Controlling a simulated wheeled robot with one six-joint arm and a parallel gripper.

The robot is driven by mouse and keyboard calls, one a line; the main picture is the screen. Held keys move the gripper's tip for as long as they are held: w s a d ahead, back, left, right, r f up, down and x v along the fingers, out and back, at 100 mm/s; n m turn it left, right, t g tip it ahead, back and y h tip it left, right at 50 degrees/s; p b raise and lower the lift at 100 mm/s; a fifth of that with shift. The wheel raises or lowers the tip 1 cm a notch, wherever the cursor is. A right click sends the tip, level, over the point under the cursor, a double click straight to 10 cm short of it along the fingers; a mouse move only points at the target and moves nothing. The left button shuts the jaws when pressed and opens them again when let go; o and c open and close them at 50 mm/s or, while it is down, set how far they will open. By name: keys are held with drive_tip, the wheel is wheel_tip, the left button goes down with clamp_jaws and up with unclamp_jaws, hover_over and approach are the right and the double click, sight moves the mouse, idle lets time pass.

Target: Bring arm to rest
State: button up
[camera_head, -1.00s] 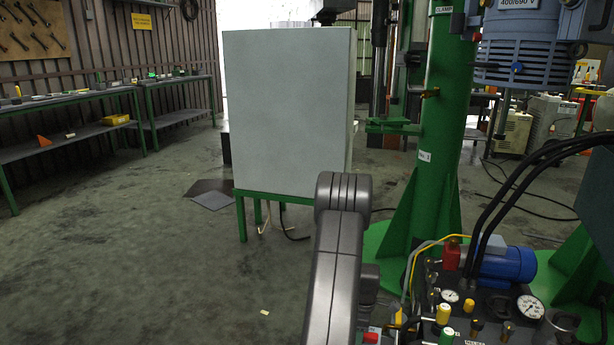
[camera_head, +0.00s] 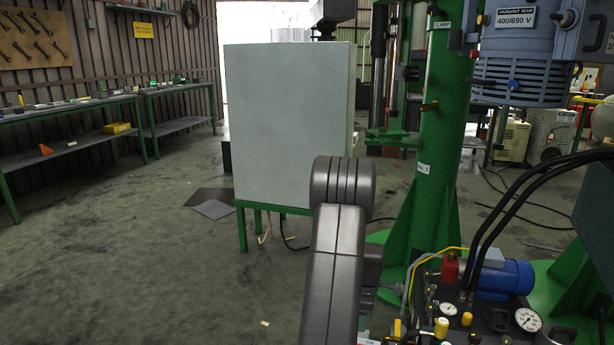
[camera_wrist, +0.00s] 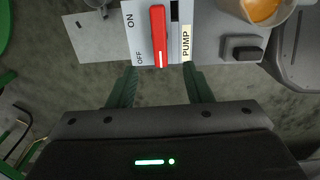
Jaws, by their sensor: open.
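My gripper (camera_wrist: 160,80) shows in the wrist view, with its two dark green fingers apart and nothing between them. A red switch handle (camera_wrist: 158,35) on a white plate marked ON, OFF and PUMP lies just beyond the fingertips. I see no contact between the fingers and the handle. In the head view, my dark grey arm rises from the bottom middle, bent at a rounded joint; my gripper does not show there.
A hydraulic unit with a blue motor (camera_head: 502,277) and gauges stands close on the right. A green column (camera_head: 436,150) rises behind it. A pale cabinet (camera_head: 288,125) on a green stand is ahead. Open floor (camera_head: 130,270) lies left, with a workbench (camera_head: 70,140) beyond.

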wheel_tip(320, 180, down, 13)
drive_tip(key=b, duration=0.3)
drive_tip(key=shift+w+r+m, duration=0.1)
drive_tip(key=shift+r+m, duration=0.2)
drive_tip(key=shift+m, duration=0.5)
drive_tip(key=m, duration=0.3)
drive_tip(key=shift+m+b, duration=0.7)
drive_tip(key=shift+m, duration=1.7)
drive_tip(key=shift+r, duration=0.1)
